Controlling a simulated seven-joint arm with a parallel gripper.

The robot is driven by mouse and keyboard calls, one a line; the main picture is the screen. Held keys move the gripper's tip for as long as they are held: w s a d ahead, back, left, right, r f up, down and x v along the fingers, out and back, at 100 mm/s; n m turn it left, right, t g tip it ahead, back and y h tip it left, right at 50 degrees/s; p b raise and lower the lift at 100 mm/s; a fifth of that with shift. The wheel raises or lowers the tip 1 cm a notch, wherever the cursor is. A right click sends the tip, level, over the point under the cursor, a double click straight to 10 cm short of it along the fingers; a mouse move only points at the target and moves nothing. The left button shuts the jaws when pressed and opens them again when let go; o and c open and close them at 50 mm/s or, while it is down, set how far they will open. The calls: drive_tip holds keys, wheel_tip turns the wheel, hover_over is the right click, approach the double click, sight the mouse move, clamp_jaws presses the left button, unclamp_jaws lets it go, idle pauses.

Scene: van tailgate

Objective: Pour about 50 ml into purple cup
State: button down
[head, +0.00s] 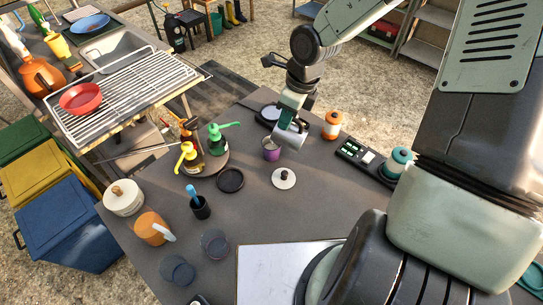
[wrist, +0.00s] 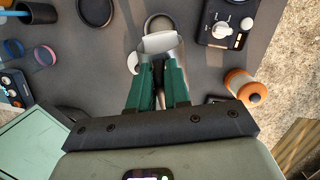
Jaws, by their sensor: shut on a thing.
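The purple cup (head: 270,154) stands on the dark table, just left of and below my gripper in the head view. Its inside and fill level cannot be made out. My gripper (head: 287,117) is shut on a silvery metal jug (head: 292,135), held tilted beside and slightly above the cup. The purple cup cannot be made out there. No liquid stream is visible.
A lid with a black knob (head: 284,178) lies in front of the cup. An orange jar (head: 333,124) and a black device (head: 361,156) stand to the right.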

sight(299, 124)
drive_tip(key=shift+s+d+f+t+y, duration=0.25)
drive_tip(key=shift+d+y, duration=0.1)
drive_tip(key=shift+d, duration=0.15)
drive_tip(key=shift+s+d+f+t+y, duration=0.1)
drive_tip(key=shift+s+d+t+y, duration=0.1)
drive_tip(key=shift+d+y, duration=0.25)
drive_tip(key=shift+s+d+f+t+y, duration=0.25)
drive_tip(key=shift+d+f+y, duration=0.1)
drive_tip(key=shift+d+y, duration=0.15)
drive_tip(key=s+d+f+t+y+b, duration=0.2)
drive_tip(key=d+f+y+b, duration=0.2)
drive_tip(key=d+y, duration=0.1)
drive_tip(key=shift+s+d+f+t+y, duration=0.2)
drive_tip(key=shift+s+f+t+y, duration=0.1)
drive_tip(key=shift+s+t+y, duration=0.15)
drive_tip(key=shift+d, duration=0.1)
